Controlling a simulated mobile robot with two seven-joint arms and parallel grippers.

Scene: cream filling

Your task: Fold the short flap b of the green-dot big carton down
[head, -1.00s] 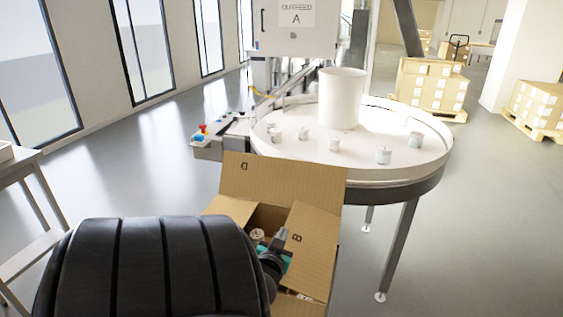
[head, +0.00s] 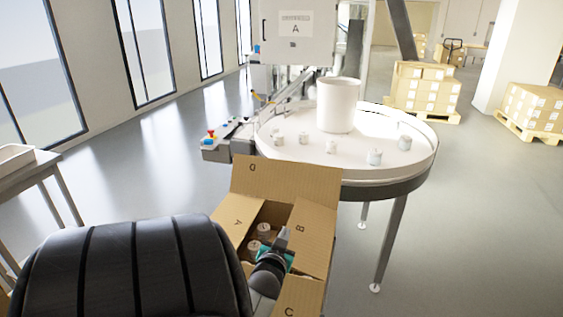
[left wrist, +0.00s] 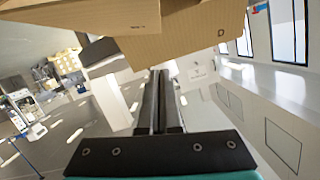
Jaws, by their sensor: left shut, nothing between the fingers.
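The open brown carton (head: 262,210) stands in front of the round table in the head view; no green dot shows. Flap B (head: 316,232), lettered B, is on its right side and slants in over part of the opening. Back flap D (head: 285,180) stands up, flap A (head: 232,228) is at the left, and flap C (head: 298,297) at the front. White-lidded jars (head: 258,242) show inside. My left gripper (head: 283,240) is shut and empty, at flap B's inner edge; contact is unclear. In the left wrist view its closed fingers (left wrist: 159,75) lie below cardboard with flap D (left wrist: 212,33).
The round white table (head: 400,165) behind the carton bears several small jars (head: 374,157) and a large white cylinder (head: 338,105). A side table (head: 25,175) stands at the left. Pallets of boxes (head: 422,90) stand far back right. The floor right of the carton is clear.

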